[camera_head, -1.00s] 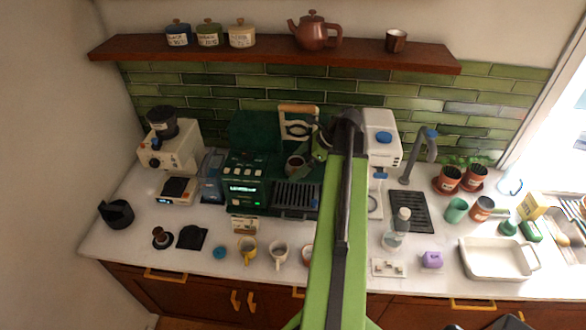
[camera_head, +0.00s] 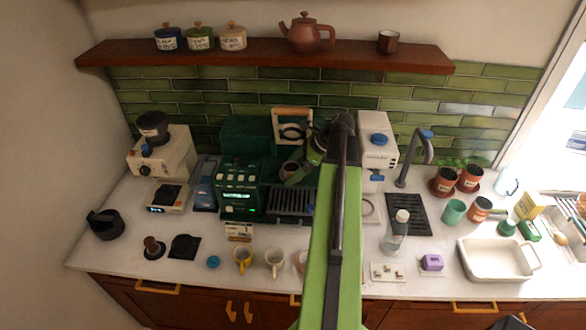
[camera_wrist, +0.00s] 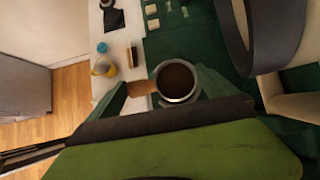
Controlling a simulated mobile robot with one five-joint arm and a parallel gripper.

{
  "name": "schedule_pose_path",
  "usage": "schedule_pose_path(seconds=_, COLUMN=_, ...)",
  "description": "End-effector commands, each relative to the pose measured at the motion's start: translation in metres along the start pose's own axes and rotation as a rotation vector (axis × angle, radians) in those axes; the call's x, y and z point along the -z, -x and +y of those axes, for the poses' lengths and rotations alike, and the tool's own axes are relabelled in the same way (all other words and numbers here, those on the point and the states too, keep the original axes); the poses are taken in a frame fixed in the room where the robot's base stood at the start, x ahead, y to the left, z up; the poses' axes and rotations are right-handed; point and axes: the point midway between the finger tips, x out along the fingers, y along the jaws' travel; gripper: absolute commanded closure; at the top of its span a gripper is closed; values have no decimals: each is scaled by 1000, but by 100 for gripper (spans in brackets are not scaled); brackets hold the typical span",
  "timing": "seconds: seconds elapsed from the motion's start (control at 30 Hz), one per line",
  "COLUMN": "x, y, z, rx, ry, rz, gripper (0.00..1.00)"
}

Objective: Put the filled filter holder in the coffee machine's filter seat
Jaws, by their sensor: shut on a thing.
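The filter holder, a round metal basket filled with dark coffee (camera_wrist: 177,79), has a short wooden handle (camera_wrist: 140,88). My gripper (camera_wrist: 163,82) is shut on it, with green fingers on either side in the wrist view. In the head view the holder (camera_head: 290,168) is small and partly covered by my gripper (camera_head: 304,172). It looks roughly level, above the right part of the green coffee machine (camera_head: 238,180), near its drip grate (camera_head: 290,201). I cannot make out the filter seat. My arm covers the area to the right.
A white grinder (camera_head: 160,152) and a small scale (camera_head: 168,197) stand to the left. Mugs (camera_head: 243,261) and a tamper (camera_head: 153,248) stand along the front edge. A dark ring (camera_wrist: 262,45) is close in the wrist view. A white machine (camera_head: 378,140) stands to the right.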

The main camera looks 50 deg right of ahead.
Motion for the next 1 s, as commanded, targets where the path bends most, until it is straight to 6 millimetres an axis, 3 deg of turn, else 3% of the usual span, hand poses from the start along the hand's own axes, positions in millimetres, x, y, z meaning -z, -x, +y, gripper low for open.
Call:
schedule_pose_path(seconds=0.93, x=2, y=-5, z=0, rx=-1, ry=2, rz=-1, gripper=49)
schedule_pose_path(seconds=0.97, x=2, y=-5, z=0, rx=-1, ry=2, rz=-1, gripper=1)
schedule_pose_path(seconds=1.0, x=2, y=-5, z=0, rx=-2, ry=2, rz=-1, gripper=0)
